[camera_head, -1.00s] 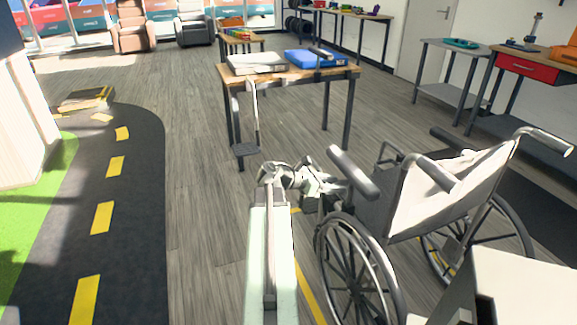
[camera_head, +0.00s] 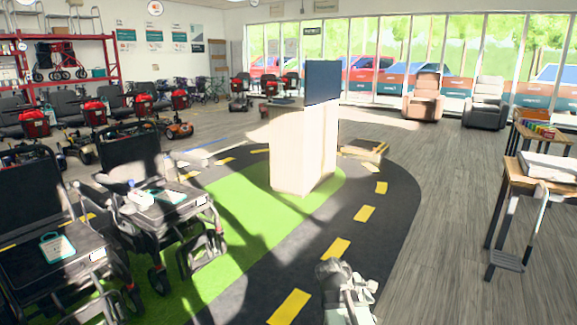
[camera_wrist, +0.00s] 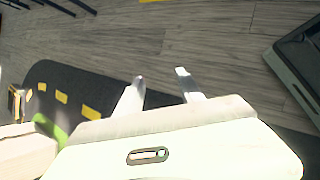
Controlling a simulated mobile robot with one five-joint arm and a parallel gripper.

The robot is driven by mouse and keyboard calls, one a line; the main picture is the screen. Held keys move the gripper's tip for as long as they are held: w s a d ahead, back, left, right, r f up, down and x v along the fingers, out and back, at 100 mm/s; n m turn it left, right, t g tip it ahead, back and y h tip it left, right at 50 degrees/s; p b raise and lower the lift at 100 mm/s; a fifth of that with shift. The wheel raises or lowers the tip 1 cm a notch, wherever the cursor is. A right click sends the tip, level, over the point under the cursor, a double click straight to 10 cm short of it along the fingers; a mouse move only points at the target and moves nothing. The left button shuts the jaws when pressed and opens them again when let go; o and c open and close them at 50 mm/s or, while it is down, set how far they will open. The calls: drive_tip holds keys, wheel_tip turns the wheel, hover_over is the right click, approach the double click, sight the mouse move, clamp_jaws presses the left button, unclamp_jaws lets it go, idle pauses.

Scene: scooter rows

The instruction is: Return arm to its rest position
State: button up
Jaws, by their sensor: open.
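My gripper (camera_wrist: 161,80) shows in the wrist view with its two pale fingers apart. Nothing is between them, and bare wood floor and black track lie beyond. In the head view, part of my arm (camera_head: 345,290) stands at the bottom edge, right of centre, over the dark track. The fingers cannot be made out clearly in that view.
Wheeled chairs (camera_head: 150,195) stand close at left. A pale counter (camera_head: 297,150) stands on green floor ahead. A wooden table (camera_head: 540,178) with a white case (camera_head: 547,166) is at right. The wood floor (camera_head: 440,220) between is clear. A dark object (camera_wrist: 300,65) edges the wrist view's right.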

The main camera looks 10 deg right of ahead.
drive_tip(key=s+a+f+m+y, duration=0.1)
drive_tip(key=a+f+m+y, duration=0.2)
drive_tip(key=a, duration=0.5)
drive_tip(key=s+a+m+y, duration=0.1)
drive_tip(key=a+m+y, duration=0.1)
drive_tip(key=a+m, duration=0.5)
drive_tip(key=a+f+m+y, duration=0.1)
drive_tip(key=a+f+y, duration=0.15)
drive_tip(key=a, duration=0.75)
wheel_tip(320, 180, up, 32)
drive_tip(key=m+p, duration=0.1)
drive_tip(key=p, duration=3)
drive_tip(key=shift+s+f+m+g, duration=0.15)
drive_tip(key=shift+s+m+g, duration=0.15)
drive_tip(key=shift+m, duration=0.1)
